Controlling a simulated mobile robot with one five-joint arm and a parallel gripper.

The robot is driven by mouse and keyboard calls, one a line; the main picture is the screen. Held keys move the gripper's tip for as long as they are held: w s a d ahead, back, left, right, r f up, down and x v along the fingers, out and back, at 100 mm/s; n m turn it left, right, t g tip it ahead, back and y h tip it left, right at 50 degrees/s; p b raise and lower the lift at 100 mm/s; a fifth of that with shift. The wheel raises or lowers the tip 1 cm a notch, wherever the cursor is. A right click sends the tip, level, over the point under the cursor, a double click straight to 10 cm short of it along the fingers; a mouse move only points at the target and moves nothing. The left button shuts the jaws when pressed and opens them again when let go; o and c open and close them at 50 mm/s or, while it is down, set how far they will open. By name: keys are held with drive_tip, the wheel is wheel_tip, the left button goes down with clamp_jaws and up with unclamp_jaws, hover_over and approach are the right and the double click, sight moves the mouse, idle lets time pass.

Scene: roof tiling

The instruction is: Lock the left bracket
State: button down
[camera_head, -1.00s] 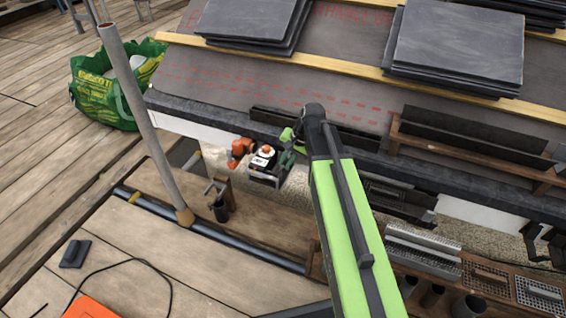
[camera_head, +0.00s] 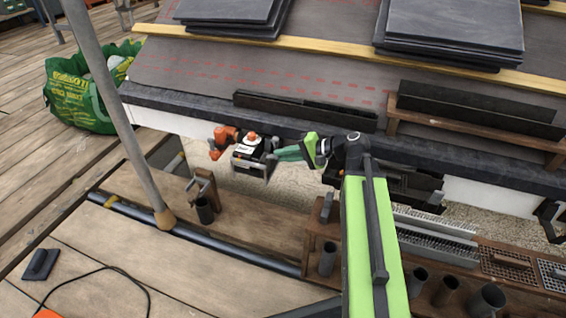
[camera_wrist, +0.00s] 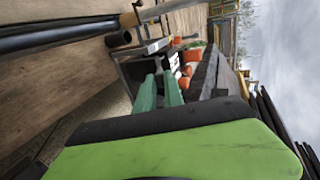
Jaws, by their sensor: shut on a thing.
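A dark bracket unit (camera_head: 247,155) with a white top and an orange knob sits under the roof's lower edge, left of centre. An orange part (camera_head: 222,138) joins its left side. My gripper (camera_head: 277,155) reaches it from the right, with green fingers at the unit's right side. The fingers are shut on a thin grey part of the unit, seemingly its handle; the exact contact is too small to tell. In the wrist view my gripper (camera_wrist: 158,75) points at the unit's grey frame, with orange parts (camera_wrist: 187,68) just right of the fingers.
A grey pole (camera_head: 125,115) stands at the left. A wooden rack with dark tubes (camera_head: 328,258) and metal grates (camera_head: 507,262) lies at lower right. Slate stacks (camera_head: 448,35) rest on the roof. A green bag (camera_head: 80,95) is at far left.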

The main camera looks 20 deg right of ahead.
drive_tip(key=shift+s+f+b, duration=0.15)
drive_tip(key=shift+f+b, duration=0.05)
drive_tip(key=shift+b, duration=0.2)
drive_tip(key=c, duration=1.4)
unclamp_jaws()
drive_tip(key=shift+c, duration=0.2)
drive_tip(key=p+v, duration=0.6)
drive_tip(key=v, duration=1.1)
drive_tip(key=shift+s+d+f, duration=0.25)
drive_tip(key=shift+d+f, duration=0.05)
drive_tip(key=shift+p, duration=0.3)
